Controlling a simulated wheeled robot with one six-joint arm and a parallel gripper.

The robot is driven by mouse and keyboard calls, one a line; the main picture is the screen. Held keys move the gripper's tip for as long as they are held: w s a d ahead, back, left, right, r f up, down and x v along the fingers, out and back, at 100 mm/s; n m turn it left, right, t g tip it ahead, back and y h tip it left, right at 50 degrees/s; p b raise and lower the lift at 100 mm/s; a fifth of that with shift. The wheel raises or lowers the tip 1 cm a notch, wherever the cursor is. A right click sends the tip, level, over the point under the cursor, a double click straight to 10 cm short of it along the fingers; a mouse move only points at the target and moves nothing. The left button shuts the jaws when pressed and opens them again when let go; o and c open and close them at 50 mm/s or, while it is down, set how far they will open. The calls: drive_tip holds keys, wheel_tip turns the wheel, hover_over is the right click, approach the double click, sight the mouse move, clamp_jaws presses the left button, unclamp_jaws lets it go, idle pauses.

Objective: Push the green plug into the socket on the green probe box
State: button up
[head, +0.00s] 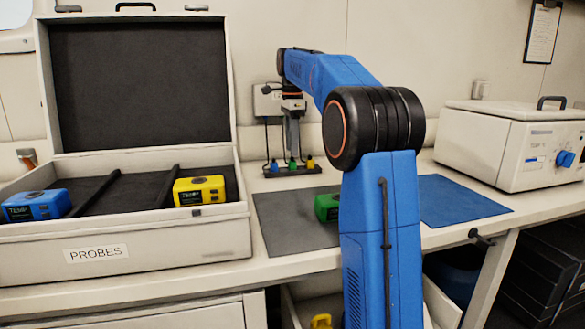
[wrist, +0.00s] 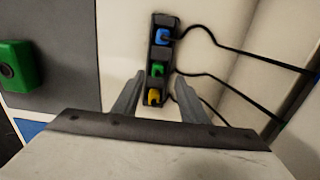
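The green plug (head: 292,163) stands in a dark rack between a blue plug and a yellow plug. In the wrist view the green plug (wrist: 157,69) lies ahead, between the lines of my fingers. My gripper (head: 292,146) points down just above the rack. Its fingers (wrist: 160,78) are spread, with nothing held between them. The green probe box (head: 327,207) sits on the grey mat, its right part hidden behind my arm. The box also shows at the left edge of the wrist view (wrist: 24,66), with a dark round spot on it; I cannot tell whether this is the socket.
The blue plug (wrist: 163,36) and yellow plug (wrist: 154,97) flank the green one in the rack (head: 282,172). Dark cables run from the plugs. The open probes case (head: 150,245) holds blue and yellow boxes at left. A white machine (head: 500,150) stands at right beyond a blue mat (head: 460,202).

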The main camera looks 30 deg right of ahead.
sight(292, 165)
drive_tip(key=shift+s+f, duration=0.2)
drive_tip(key=shift+f, duration=2.35)
clamp_jaws()
